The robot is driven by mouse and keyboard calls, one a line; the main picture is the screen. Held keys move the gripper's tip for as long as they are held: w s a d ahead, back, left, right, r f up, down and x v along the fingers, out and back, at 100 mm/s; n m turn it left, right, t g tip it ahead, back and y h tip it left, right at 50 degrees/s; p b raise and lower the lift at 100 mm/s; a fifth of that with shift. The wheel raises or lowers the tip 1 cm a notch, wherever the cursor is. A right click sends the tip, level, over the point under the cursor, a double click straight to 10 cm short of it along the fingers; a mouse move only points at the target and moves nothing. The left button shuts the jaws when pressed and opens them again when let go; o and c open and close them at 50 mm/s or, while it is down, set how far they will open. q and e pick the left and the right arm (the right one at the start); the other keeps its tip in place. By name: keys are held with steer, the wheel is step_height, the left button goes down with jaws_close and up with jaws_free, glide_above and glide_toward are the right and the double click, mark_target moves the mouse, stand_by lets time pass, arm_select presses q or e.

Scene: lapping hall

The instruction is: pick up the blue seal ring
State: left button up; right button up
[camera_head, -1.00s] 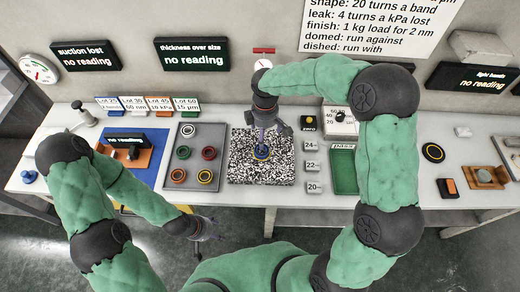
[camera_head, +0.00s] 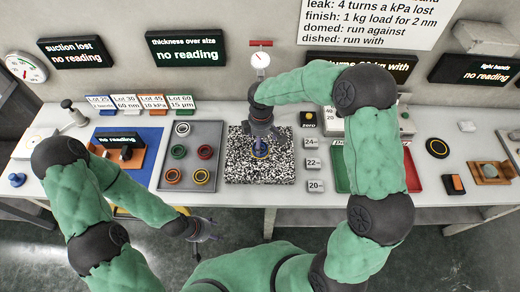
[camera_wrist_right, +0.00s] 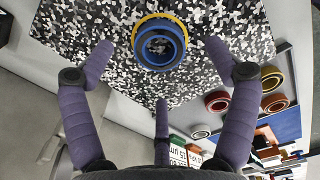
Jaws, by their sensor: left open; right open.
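The blue seal ring (camera_wrist_right: 160,64) lies on the black-and-white speckled plate (camera_head: 282,170) in the middle of the bench. A yellow ring (camera_wrist_right: 140,27) shows around its edge; I cannot tell whether it is under or around the blue ring. The blue ring also shows in the head view (camera_head: 261,151), partly hidden by my right gripper (camera_head: 262,140). In the right wrist view that gripper (camera_wrist_right: 160,70) has its fingers spread, apart from the ring, with nothing between them. My left gripper (camera_head: 205,232) is open and empty in front of the bench.
Left of the plate, a grey tray (camera_head: 188,155) holds several red, green, white and orange rings. Blocks marked 24, 22 and 20 (camera_head: 314,164) stand to the right. Green and red trays (camera_head: 341,170) lie beyond them, partly behind my right arm.

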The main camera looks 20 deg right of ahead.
mark_target(264, 153)
steer(key=f, duration=0.2)
steer(key=f+b, duration=0.1)
steer(key=f, duration=0.1)
steer(key=shift+w+f, duration=0.2)
steer(key=shift+f, duration=0.05)
steer(key=shift+a, duration=0.1)
steer(key=c, duration=1.4)
steer(key=shift+r, duration=0.15)
